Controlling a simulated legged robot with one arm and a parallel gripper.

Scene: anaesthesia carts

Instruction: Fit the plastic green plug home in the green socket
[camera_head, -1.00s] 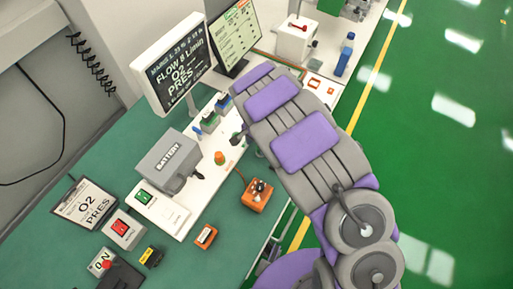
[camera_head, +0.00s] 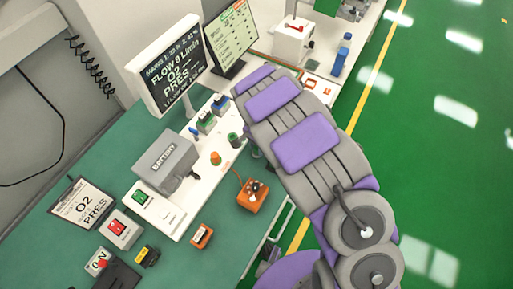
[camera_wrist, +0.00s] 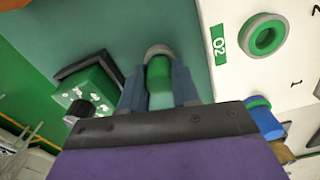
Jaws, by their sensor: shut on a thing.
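My gripper (camera_wrist: 159,88) is shut on the green plug (camera_wrist: 159,69), with a finger on each side of it. The plug has a grey ring at its far end. The green socket (camera_wrist: 265,37) is a green-rimmed round opening on the white panel, beside a green O2 label (camera_wrist: 219,44), at the upper right of the wrist view. The plug is apart from the socket, to its left in that view. In the head view my arm hides most of the gripper. A dark green cylinder (camera_head: 234,140) shows beside it; I cannot tell whether it is plug or socket.
The white panel carries a grey battery box (camera_head: 163,158), an orange part (camera_head: 215,158) and blue and green connectors. An orange box (camera_head: 251,196) stands on the teal table near its front edge. Screens stand behind. In the wrist view, a blue part (camera_wrist: 262,119) is right of the gripper.

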